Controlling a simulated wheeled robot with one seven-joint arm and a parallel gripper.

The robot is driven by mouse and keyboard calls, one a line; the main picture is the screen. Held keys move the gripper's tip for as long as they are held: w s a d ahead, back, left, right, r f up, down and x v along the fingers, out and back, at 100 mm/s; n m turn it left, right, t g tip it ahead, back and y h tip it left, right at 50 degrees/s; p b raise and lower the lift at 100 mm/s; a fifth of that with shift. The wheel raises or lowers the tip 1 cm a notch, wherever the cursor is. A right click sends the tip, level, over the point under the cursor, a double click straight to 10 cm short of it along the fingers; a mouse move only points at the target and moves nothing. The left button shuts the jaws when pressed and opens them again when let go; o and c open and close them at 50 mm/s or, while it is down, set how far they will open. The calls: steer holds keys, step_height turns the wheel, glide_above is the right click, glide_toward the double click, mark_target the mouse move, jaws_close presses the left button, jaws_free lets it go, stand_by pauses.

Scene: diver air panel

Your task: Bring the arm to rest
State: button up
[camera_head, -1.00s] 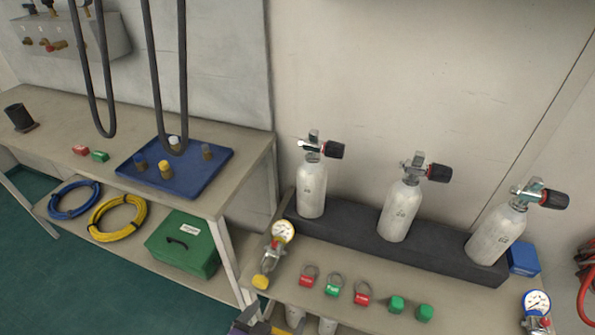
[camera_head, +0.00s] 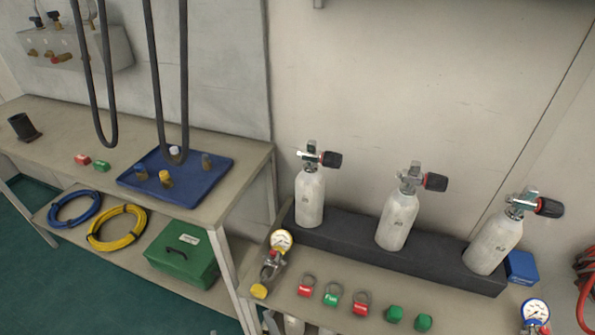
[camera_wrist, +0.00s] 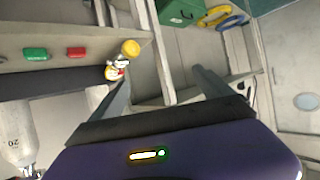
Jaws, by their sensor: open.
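My gripper (camera_wrist: 162,78) shows in the wrist view with its two fingers spread apart and nothing between them. Its dark palm and purple body fill the lower part of that view. Beyond the fingers are the front bench edge, a gauge with a yellow cap (camera_wrist: 130,48) and the floor. In the head view, at most a small bluish sliver shows at the bottom edge near the right bench, too little to tell what it is.
Three grey cylinders (camera_head: 398,220) stand in a dark rack on the right bench. Red and green tags (camera_head: 331,294) and a gauge (camera_head: 281,241) lie before them. A blue tray (camera_head: 205,181) is on the left bench; a green case (camera_head: 184,256) sits below. Floor at lower left is clear.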

steer(key=s+d+r+m+t+h, duration=0.1)
steer(key=s+d+r, duration=0.3)
steer(key=s+d, duration=0.4)
steer(key=s+d+r+m+t+h+p, duration=0.1)
steer(key=s+d+r+m+h, duration=0.1)
steer(key=s+d+r, duration=0.3)
steer(key=s+d+r+m+t+h, duration=0.1)
steer(key=s+d+r, duration=0.3)
steer(key=s+d, duration=0.7)
steer(key=d+h, duration=0.1)
steer(key=d, duration=0.6)
steer(key=shift+r+p, duration=0.25)
steer(key=shift+p, duration=0.15)
